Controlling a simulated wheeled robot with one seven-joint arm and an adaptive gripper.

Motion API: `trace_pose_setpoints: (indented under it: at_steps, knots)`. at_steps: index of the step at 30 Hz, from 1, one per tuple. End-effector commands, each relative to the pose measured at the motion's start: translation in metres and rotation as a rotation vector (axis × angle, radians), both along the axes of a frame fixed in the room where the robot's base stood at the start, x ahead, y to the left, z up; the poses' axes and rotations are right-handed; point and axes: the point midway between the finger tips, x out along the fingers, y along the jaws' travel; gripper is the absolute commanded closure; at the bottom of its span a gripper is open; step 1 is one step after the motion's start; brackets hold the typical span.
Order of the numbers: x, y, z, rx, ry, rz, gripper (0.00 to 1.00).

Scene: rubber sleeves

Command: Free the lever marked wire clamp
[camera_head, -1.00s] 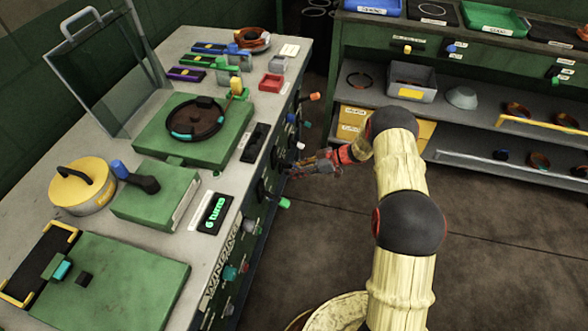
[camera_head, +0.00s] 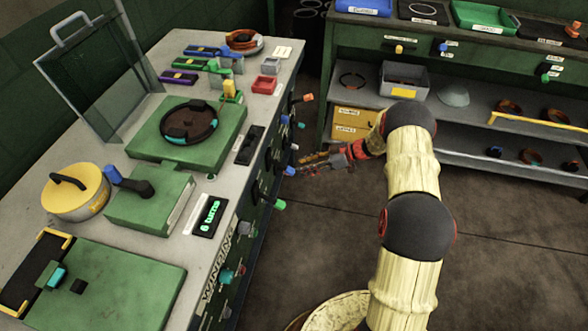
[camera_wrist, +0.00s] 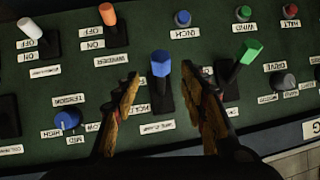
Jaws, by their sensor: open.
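The blue-tipped lever (camera_wrist: 160,66) stands out from the green panel in the middle of the wrist view. A label below it (camera_wrist: 155,127) is upside down and seems to read wire clamp. In the head view the blue tip (camera_head: 290,171) shows just left of my gripper (camera_head: 312,163). In the wrist view my gripper (camera_wrist: 161,80) is open, with one finger on each side of the lever. The picture does not clearly show contact. The lever's base is partly visible between the fingers.
A green lever (camera_wrist: 246,55) stands close to the right finger in the wrist view. Orange (camera_wrist: 111,20) and white (camera_wrist: 30,30) levers are up and left. A blue knob (camera_wrist: 67,120) is at lower left. Open floor (camera_head: 500,240) lies right of the bench.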

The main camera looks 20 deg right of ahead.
Motion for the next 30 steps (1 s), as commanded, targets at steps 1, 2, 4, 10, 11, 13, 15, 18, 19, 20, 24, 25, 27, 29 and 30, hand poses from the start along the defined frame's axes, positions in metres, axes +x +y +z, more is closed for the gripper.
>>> trace_pose_setpoints:
  at_steps: [1, 2, 4, 10, 11, 13, 15, 18, 19, 20, 24, 25, 27, 29, 30]
  knots:
    - [-0.003, -0.009, 0.004, -0.001, 0.000, -0.002, 0.57]
    - [-0.005, -0.013, 0.007, -0.001, 0.000, -0.002, 0.57]
    - [-0.008, -0.022, 0.012, -0.001, -0.001, -0.002, 0.57]
    - [-0.013, -0.035, 0.020, 0.000, 0.001, 0.000, 0.57]
    - [-0.014, -0.036, 0.020, 0.001, 0.002, -0.001, 0.57]
    - [-0.014, -0.037, 0.021, 0.000, 0.001, 0.000, 0.57]
    - [-0.014, -0.037, 0.021, 0.001, 0.001, 0.000, 0.57]
    - [-0.014, -0.037, 0.021, 0.001, 0.001, 0.000, 0.57]
    - [-0.014, -0.037, 0.021, 0.001, 0.001, 0.000, 0.57]
    - [-0.014, -0.037, 0.021, 0.001, 0.001, 0.000, 0.57]
    - [-0.014, -0.037, 0.021, 0.001, 0.001, 0.000, 0.57]
    - [-0.014, -0.037, 0.021, 0.001, 0.001, 0.000, 0.57]
    - [-0.014, -0.037, 0.021, 0.000, 0.002, 0.001, 0.57]
    - [-0.014, -0.037, 0.021, 0.000, 0.002, 0.001, 0.57]
    - [-0.014, -0.037, 0.021, 0.000, 0.002, 0.001, 0.57]
